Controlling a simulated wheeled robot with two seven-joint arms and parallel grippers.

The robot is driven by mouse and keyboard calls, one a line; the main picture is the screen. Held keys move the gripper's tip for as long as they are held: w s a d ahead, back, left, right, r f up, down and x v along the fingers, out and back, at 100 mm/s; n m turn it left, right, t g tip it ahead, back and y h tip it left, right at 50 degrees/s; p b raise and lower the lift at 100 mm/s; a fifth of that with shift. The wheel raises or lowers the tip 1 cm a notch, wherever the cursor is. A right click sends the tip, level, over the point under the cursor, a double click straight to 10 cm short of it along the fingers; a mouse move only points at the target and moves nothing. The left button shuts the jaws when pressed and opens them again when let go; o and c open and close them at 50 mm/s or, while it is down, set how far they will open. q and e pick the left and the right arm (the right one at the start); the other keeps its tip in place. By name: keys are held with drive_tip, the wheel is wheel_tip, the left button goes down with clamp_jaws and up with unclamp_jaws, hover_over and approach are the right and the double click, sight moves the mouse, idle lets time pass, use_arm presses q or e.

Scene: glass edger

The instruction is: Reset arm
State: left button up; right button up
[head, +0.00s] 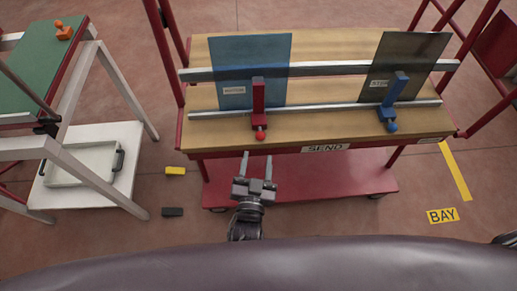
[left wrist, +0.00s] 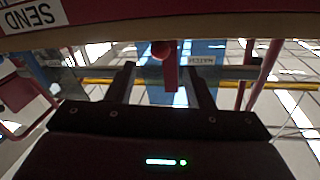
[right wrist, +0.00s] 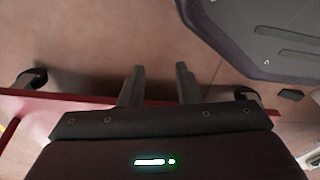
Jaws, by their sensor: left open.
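My left gripper (head: 257,160) is in the middle of the head view, just in front of the wooden cart's near edge. Its two fingers point toward the red clamp (head: 259,103) and are apart, with nothing between them. In the left wrist view the open fingers (left wrist: 160,75) show below the cart edge, with the red knob beyond them. My right gripper shows in the right wrist view (right wrist: 158,75), fingers apart and empty, above the floor and a red edge. Only a dark bit of the right arm shows at the head view's right edge.
The cart (head: 330,133) carries a blue glass pane (head: 225,60), a dark pane (head: 415,50) and a blue clamp (head: 392,98). A green-topped table (head: 30,75) and a white tray (head: 75,170) are at left. Yellow (head: 175,171) and dark (head: 172,212) blocks lie on the floor.

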use_arm(q)
drive_tip(key=shift+s, duration=0.3)
use_arm(e)
drive_tip(key=shift+w+r, duration=0.1)
drive_tip(key=shift+w, duration=0.2)
